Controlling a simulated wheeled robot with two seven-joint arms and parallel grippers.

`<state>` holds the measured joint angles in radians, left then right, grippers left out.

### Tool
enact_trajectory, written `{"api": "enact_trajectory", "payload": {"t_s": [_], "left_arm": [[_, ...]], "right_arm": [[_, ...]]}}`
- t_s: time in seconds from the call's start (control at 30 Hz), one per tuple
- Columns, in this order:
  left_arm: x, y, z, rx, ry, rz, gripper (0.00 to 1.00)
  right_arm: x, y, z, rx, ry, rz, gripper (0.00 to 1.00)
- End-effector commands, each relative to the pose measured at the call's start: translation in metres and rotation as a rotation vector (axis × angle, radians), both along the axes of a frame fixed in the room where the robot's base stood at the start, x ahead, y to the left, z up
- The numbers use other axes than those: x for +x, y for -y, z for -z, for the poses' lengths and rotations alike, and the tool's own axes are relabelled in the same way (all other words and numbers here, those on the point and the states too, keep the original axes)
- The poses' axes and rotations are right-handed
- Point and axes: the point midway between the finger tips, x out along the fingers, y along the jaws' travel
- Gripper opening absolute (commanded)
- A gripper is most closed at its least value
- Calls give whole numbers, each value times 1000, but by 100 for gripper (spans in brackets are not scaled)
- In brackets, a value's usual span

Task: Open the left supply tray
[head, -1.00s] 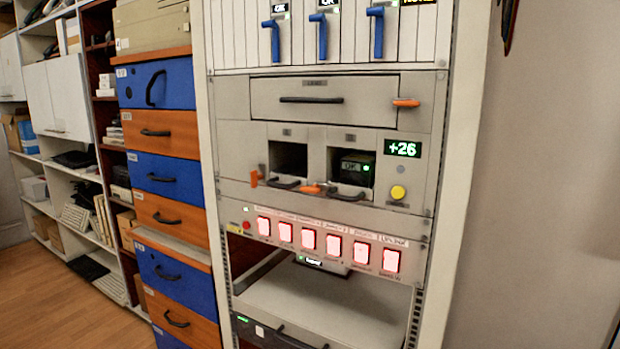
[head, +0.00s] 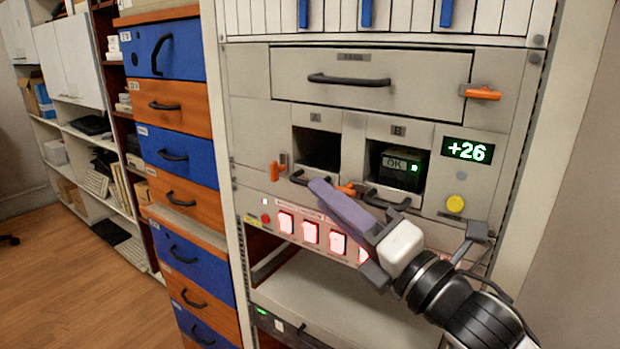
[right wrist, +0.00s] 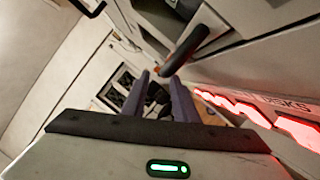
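The rack front holds two side-by-side bays. The left bay, marked A (head: 316,152), has a dark, empty-looking opening with a black handle (head: 298,179) below it and an orange latch (head: 277,171) to its left. The right bay, marked B (head: 398,158), holds a dark unit with a green "OK" display; its handle (head: 386,200) is partly behind my gripper. My right gripper (head: 318,184) is in front of the panel just below bay A, its tips near the handles. In the right wrist view its two purple fingers (right wrist: 159,78) stand apart with nothing clearly held. My left gripper is out of view.
A wide drawer with a handle (head: 349,80) and orange latch (head: 480,93) is above the bays. Lit red switches (head: 311,233) line the panel below. A yellow button (head: 455,203) is at right. A blue and orange drawer stack (head: 178,155) stands left.

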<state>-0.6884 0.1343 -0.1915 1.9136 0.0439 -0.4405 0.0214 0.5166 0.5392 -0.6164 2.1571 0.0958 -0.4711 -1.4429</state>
Motion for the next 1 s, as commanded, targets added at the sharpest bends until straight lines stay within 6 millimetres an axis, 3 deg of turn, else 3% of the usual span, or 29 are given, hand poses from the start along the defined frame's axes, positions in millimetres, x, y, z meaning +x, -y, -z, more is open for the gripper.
{"api": "enact_trajectory", "payload": {"t_s": [0.3,0.67,0.83,1.0], "left_arm": [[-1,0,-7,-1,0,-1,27],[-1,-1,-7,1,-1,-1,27],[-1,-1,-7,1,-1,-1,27],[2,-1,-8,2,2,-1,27]], "right_arm": [[35,-27,-10,2,0,-1,26],[40,-30,-10,1,-2,-1,26],[40,-30,-10,2,-1,0,0],[39,-30,-11,2,1,-1,0]]}}
